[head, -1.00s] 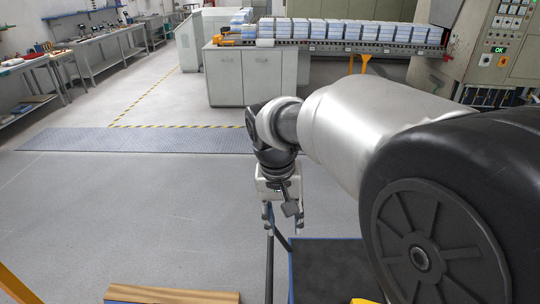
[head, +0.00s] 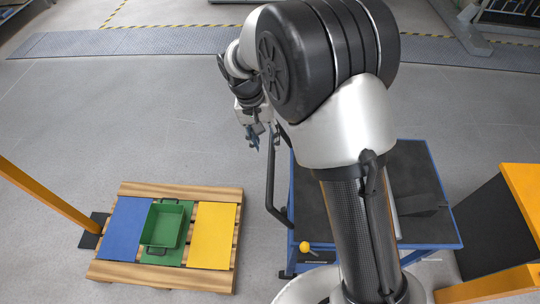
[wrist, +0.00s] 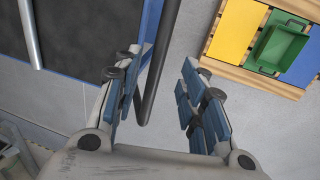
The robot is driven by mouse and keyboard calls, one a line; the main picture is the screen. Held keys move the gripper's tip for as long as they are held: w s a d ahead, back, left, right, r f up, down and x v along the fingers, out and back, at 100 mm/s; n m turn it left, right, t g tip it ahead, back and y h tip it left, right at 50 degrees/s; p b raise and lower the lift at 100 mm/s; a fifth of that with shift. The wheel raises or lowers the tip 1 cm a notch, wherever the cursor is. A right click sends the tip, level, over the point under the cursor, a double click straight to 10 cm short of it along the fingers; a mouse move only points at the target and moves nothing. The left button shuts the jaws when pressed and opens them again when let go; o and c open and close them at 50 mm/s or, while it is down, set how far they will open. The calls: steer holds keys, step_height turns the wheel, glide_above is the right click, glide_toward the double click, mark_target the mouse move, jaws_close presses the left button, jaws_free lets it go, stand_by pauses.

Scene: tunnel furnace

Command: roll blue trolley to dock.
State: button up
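The blue trolley (head: 427,157) with a dark top stands at right in the head view, partly hidden behind my arm. Its black bar handle (head: 270,190) sticks out on its left side. The handle also shows in the wrist view (wrist: 165,60), with the trolley's blue edge (wrist: 148,30) beside it. My gripper (head: 254,141) is near the handle's far end. In the wrist view my gripper (wrist: 155,85) is open, and the bar passes between the spread blue finger pads, closer to the left one. I cannot tell whether it touches. I cannot identify the dock with certainty.
A wooden pallet (head: 230,193) left of the trolley carries a blue mat (head: 124,228), a yellow mat (head: 213,235) and a green tray (head: 164,226). An orange post (head: 45,197) stands at left, an orange-and-black structure (head: 495,235) at right.

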mark_target(271, 156)
steer(key=f+b, duration=0.1)
steer(key=f, duration=0.2)
steer(key=d+f, duration=0.1)
steer(key=f, duration=0.2)
steer(key=shift+d+f+b, duration=0.2)
steer(key=shift+f+b, duration=0.2)
steer(key=shift+c, duration=0.5)
jaws_close()
